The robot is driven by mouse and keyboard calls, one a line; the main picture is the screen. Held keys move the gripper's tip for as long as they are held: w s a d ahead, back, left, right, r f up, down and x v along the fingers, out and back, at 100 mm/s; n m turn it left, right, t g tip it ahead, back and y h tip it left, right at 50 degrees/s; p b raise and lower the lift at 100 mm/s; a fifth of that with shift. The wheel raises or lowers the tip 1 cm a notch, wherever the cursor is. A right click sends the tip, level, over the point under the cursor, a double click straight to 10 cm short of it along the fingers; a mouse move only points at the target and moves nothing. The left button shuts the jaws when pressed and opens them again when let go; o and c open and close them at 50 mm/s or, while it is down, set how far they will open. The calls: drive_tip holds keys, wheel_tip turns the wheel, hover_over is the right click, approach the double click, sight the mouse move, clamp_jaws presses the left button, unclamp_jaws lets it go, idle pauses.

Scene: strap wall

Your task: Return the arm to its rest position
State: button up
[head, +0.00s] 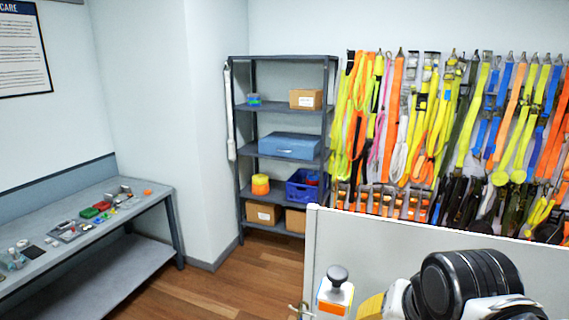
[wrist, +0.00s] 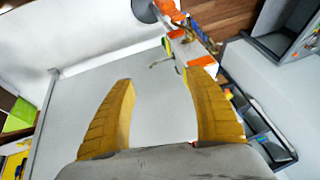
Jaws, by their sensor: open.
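My gripper (wrist: 160,76) shows in the wrist view with its two yellow fingers spread wide apart. Nothing is between the fingers; behind them is a pale flat panel. In the head view my arm (head: 465,283) is at the lower right, in front of a white panel. A bit of yellow at its left, at the bottom edge, may be part of a finger; the gripper's tips are hidden or cut off there.
The white panel (head: 420,235) stands close by my arm. A small device with a dark knob (head: 337,276) is at its left edge. Straps (head: 410,120) hang on the back wall. A shelf rack (head: 290,108) and a workbench (head: 95,208) stand farther off, with open floor (head: 250,275) between.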

wheel_tip(320, 180, down, 30)
drive_tip(key=s+n+t+b, duration=0.1)
drive_tip(key=n+b, duration=0.3)
drive_tip(key=b, duration=2.2)
drive_tip(key=shift+s+d+f+n+b, duration=0.3)
drive_tip(key=shift+s+d+b, duration=0.1)
drive_tip(key=shift+s, duration=0.45)
